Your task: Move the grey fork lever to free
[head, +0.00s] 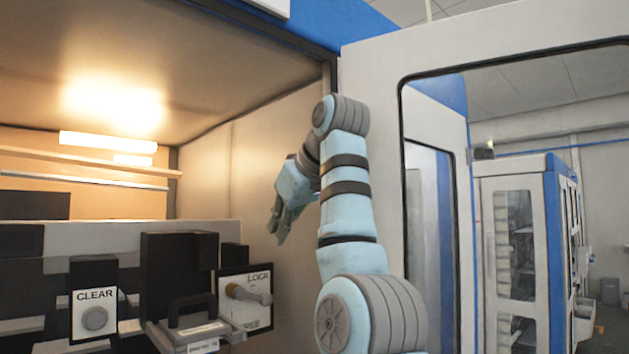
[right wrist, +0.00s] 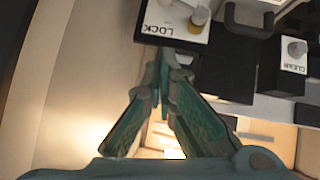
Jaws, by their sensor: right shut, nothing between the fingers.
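The grey fork lever (head: 249,295) sticks out from a white plate (head: 232,308) marked LOCK at the top; the lower word is partly covered and ends in "REE". The lever lies roughly level, its knob to the right. In the right wrist view the lever (right wrist: 199,14) is at the top edge, beside the upside-down word LOCK. My right gripper (head: 279,234) is shut and empty, above and to the right of the lever, apart from it. In the right wrist view its fingertips (right wrist: 162,62) meet just below the plate edge. My left gripper is not in view.
A CLEAR button box (head: 94,318) stands left of the lever. A black block with a dark handle (head: 192,308) lies between them. The enclosure's side wall (head: 250,165) is close to my right gripper. An open white door frame (head: 385,150) stands right of my arm.

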